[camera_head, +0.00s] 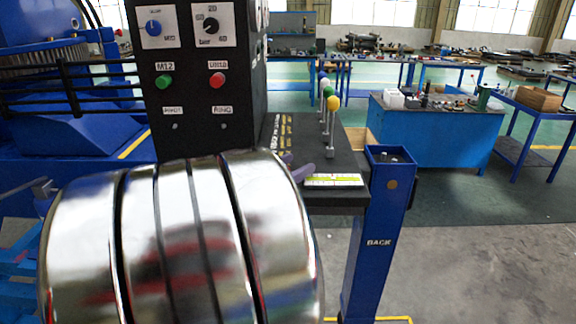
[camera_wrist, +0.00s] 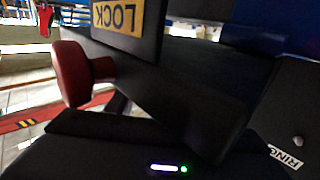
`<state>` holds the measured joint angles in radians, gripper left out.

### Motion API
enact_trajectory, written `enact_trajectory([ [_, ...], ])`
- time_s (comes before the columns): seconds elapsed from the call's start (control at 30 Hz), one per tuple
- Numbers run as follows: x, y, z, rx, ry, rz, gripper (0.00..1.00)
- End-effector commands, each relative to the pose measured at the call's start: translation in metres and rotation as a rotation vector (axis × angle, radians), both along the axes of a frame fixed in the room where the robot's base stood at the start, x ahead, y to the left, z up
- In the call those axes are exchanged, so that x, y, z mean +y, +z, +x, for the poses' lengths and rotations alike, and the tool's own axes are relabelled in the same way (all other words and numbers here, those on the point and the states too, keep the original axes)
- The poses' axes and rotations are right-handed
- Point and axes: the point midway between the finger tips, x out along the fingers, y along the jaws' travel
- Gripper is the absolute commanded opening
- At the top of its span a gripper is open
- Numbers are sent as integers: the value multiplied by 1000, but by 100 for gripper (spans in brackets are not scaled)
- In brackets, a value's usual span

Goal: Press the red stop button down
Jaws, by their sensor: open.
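A red mushroom-shaped button (camera_wrist: 75,75) shows in the wrist view at the left, seen from the side on a short stem against a black body. A yellow LOCK label (camera_wrist: 118,15) is just above it. Dark parts of my gripper (camera_wrist: 150,125) appear in the lower middle; it is open, and its fingertips are hard to tell from the black surfaces behind. No contact with the red button shows. In the head view, a smaller red button (camera_head: 217,81) is on the upright black panel (camera_head: 190,125), right of a green button (camera_head: 164,84).
A large shiny metal cylinder hides the lower left of the head view. Levers with coloured knobs (camera_head: 333,103) stand on the black desk (camera_head: 345,170). A blue post (camera_head: 378,215) marked BACK is to its right. Grey floor (camera_head: 490,250) is clear at lower right.

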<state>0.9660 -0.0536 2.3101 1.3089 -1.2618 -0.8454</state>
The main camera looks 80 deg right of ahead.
Motion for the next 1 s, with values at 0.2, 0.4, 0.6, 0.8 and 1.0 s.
enact_trajectory([
  [0.2, 2, 1, 2, 0, 0, -1, 48],
  [0.4, 14, 1, 10, 0, 2, -1, 48],
  [0.6, 33, 1, 23, 0, 4, -1, 48],
  [0.8, 53, 0, 35, 0, 3, -2, 48],
  [1.0, 71, 0, 47, -1, 3, -1, 48],
])
